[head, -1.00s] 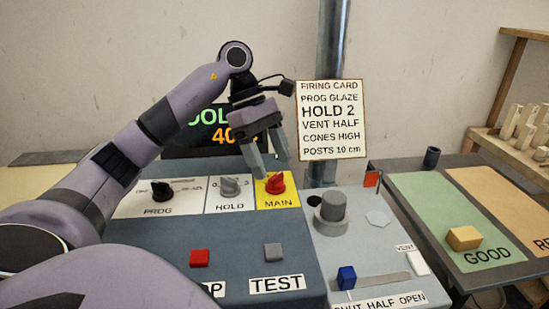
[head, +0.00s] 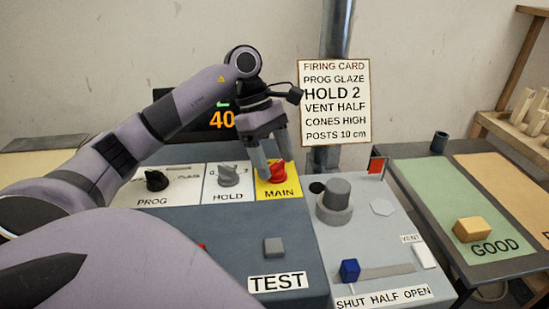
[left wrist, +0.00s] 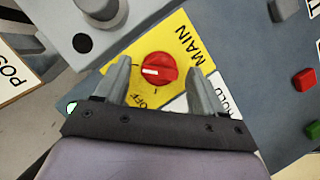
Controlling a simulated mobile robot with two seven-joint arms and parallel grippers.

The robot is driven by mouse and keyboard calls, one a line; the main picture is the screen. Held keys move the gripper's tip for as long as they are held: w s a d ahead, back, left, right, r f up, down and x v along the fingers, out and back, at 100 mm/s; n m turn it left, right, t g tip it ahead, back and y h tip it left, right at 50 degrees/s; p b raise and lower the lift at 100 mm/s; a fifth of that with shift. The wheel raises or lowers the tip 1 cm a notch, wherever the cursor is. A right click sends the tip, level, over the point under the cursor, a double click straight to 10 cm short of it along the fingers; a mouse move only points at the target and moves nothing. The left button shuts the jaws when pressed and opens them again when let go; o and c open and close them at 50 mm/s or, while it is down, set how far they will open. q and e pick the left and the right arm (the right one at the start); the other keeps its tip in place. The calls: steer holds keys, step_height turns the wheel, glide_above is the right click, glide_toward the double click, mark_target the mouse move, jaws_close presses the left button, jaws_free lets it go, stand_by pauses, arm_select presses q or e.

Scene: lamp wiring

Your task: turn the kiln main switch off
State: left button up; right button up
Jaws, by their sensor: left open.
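The main switch is a red knob (head: 277,173) on a yellow plate marked MAIN (head: 279,193), on the kiln panel. In the left wrist view the red knob (left wrist: 159,70) sits between the fingers, its white mark toward the left, with the word OFF printed below it. My left gripper (head: 277,166) is open, pointing down at the knob, with one finger on each side. In the left wrist view the left gripper (left wrist: 162,80) shows a gap between each finger and the knob. My right gripper is not in view.
The black PROG knob (head: 157,180) and grey HOLD knob (head: 228,175) stand left of MAIN. A large grey knob (head: 335,200) and a blue slider (head: 349,270) are to the right. A firing card (head: 335,102) hangs behind. My left arm covers part of the panel.

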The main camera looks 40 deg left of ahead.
arm_select(q)
steer(key=shift+d+f, duration=0.1)
steer(key=shift+f, duration=0.15)
steer(key=c, duration=1.1)
steer(key=shift+o, duration=0.2)
